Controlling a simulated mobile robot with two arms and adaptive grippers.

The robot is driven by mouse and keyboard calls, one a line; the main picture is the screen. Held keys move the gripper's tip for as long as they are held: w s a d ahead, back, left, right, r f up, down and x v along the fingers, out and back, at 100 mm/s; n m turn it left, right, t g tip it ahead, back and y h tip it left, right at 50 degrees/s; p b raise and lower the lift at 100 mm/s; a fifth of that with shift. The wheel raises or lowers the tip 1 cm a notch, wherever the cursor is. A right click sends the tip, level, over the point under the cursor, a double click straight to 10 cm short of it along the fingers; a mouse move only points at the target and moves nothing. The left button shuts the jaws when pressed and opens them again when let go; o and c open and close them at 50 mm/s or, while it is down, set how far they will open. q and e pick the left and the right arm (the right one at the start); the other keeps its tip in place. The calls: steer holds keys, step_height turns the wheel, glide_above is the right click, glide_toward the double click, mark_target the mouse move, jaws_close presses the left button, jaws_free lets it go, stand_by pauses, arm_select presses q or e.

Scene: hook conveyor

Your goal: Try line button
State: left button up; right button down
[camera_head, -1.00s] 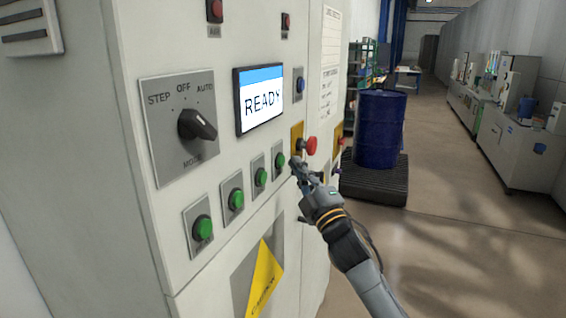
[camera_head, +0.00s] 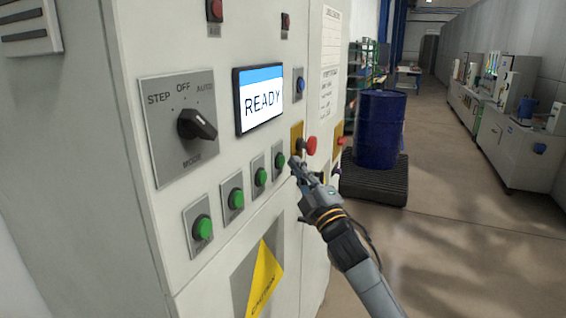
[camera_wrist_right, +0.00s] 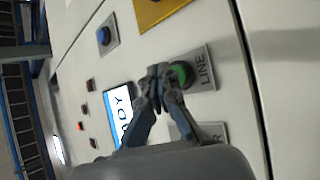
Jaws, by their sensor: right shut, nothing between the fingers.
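The line button (camera_wrist_right: 182,75) is a round green push button on a grey plate marked LINE in the right wrist view. In the head view it is the rightmost green button (camera_head: 280,160) in the lower row of the control cabinet. My right gripper (camera_head: 293,163) is shut and empty, its tips just right of that button. In the wrist view the tips of my right gripper (camera_wrist_right: 159,72) are beside the green cap and partly cover its edge. I cannot tell whether they touch it. My left gripper is not in view.
The cabinet also carries a mode knob (camera_head: 197,125), a screen (camera_head: 259,99) reading READY, a blue button (camera_head: 301,85) and a red mushroom button (camera_head: 311,145) close to the right gripper. A blue drum (camera_head: 381,130) stands on a dark pallet behind. The floor at right is clear.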

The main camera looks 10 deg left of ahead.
steer(key=shift+w+a, duration=0.1)
steer(key=shift+a, duration=0.25)
steer(key=shift+w+a+b, duration=0.1)
steer(key=shift+a+b, duration=0.25)
steer(key=shift+a, duration=0.05)
stand_by(0.7)
steer(key=shift+d, duration=0.15)
steer(key=shift+s+d+p, duration=0.3)
steer(key=shift+d+p, duration=0.1)
steer(key=shift+d, duration=0.25)
steer(key=shift+d, duration=0.1)
steer(key=d, duration=0.1)
steer(key=s+d+p, duration=0.1)
steer(key=d, duration=0.1)
steer(key=d+p, duration=0.1)
steer(key=shift+s+d, duration=0.25)
stand_by(0.6)
